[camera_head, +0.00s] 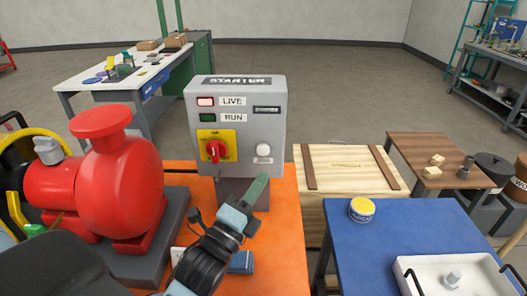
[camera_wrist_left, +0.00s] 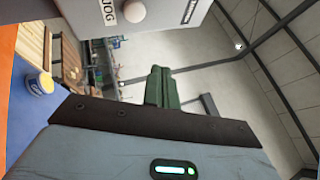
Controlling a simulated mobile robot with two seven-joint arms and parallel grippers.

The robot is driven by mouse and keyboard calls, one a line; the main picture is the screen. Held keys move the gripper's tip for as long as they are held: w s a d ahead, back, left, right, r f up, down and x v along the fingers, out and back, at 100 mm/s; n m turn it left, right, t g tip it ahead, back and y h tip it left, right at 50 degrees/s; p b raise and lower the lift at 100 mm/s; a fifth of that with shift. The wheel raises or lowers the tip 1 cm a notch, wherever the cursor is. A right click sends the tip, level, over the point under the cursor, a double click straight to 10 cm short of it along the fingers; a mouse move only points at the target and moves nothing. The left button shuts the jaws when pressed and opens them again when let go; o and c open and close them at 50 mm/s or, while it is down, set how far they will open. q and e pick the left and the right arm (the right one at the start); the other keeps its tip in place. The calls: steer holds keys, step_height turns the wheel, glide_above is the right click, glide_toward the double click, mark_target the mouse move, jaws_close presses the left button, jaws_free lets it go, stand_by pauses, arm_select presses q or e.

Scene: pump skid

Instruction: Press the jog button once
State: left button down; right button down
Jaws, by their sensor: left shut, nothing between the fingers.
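The grey starter box (camera_head: 235,125) stands on a post on the orange bench. Its round white jog button (camera_head: 264,150) is at the lower right of its face, above a small label. In the left wrist view the jog button (camera_wrist_left: 134,11) shows at the top edge, beside the JOG label. My left gripper (camera_head: 258,186) is below the button in the head view, its green fingers shut and empty, pointing up. In the left wrist view its fingers (camera_wrist_left: 161,88) are together and apart from the button. My right gripper is not in view.
A red rotary switch (camera_head: 214,149) on a yellow plate sits left of the button. A red pump (camera_head: 110,175) stands at the left. A wooden crate (camera_head: 347,171) and a blue table (camera_head: 385,235) with a yellow tin (camera_head: 361,210) are at the right.

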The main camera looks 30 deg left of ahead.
mark_target(263, 150)
arm_select(q)
steer(key=w+a, duration=0.3)
steer(key=w, duration=0.3)
steer(key=shift+w+a+b, duration=0.15)
steer(key=shift+w+b, duration=0.15)
steer(key=shift+w, duration=0.05)
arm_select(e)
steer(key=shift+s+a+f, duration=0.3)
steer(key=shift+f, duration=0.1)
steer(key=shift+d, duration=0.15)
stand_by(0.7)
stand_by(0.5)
arm_select(q)
steer(key=shift+w+a, duration=0.1)
steer(key=shift+w, duration=0.05)
steer(key=shift+w+a, duration=0.1)
steer(key=shift+w, duration=0.1)
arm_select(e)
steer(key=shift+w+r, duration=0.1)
arm_select(q)
steer(key=shift+w, duration=0.1)
stand_by(0.4)
